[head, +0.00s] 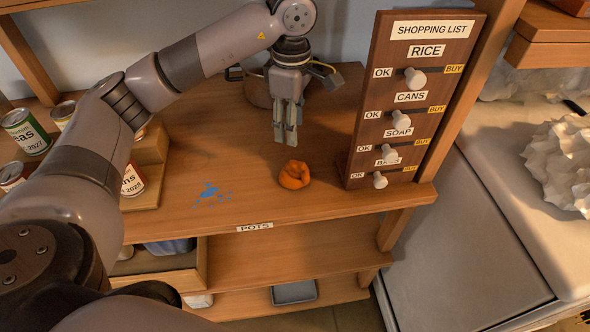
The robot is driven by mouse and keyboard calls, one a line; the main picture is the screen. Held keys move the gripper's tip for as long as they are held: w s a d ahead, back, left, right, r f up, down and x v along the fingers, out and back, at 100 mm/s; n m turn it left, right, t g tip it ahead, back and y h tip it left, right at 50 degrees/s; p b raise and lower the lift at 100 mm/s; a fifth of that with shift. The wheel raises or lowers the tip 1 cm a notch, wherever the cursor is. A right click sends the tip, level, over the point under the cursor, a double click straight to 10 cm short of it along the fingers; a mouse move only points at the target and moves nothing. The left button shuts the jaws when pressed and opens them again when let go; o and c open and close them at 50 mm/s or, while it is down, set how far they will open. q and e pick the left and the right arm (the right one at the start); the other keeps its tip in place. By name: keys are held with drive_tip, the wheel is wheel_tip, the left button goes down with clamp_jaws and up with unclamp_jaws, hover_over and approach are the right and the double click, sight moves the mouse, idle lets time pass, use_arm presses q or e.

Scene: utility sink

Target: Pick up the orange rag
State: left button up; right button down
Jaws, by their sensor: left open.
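The orange rag (294,175) is a small crumpled lump on the wooden shelf top, near its front edge and left of the shopping list board. My left gripper (286,138) points down just above and behind the rag in the picture. Its fingers look close to each other, with nothing visible between them, and they seem apart from the rag. The exact height of the fingertips over the shelf is hard to tell. My right gripper is not in view.
The shopping list board (433,52) with white knobs stands right of the rag. A pot (257,90) sits behind the gripper. Cans (27,132) stand at the left. A blue stain (211,195) marks the shelf top (240,150), which is otherwise clear around the rag.

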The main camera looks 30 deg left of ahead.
use_arm(q)
drive_tip(key=p, duration=0.2)
hover_over(296, 162)
drive_tip(key=f, duration=0.6)
drive_tip(key=shift+s+a, duration=0.2)
drive_tip(key=shift+a, duration=0.1)
drive_tip(key=shift+f, duration=0.35)
drive_tip(key=f, duration=0.1)
drive_tip(key=f+p, duration=0.2)
drive_tip(key=shift+w+d+f, duration=0.2)
drive_tip(key=shift+d+f, duration=0.05)
drive_tip(key=shift+f, duration=0.6)
drive_tip(key=shift+c, duration=0.5)
clamp_jaws()
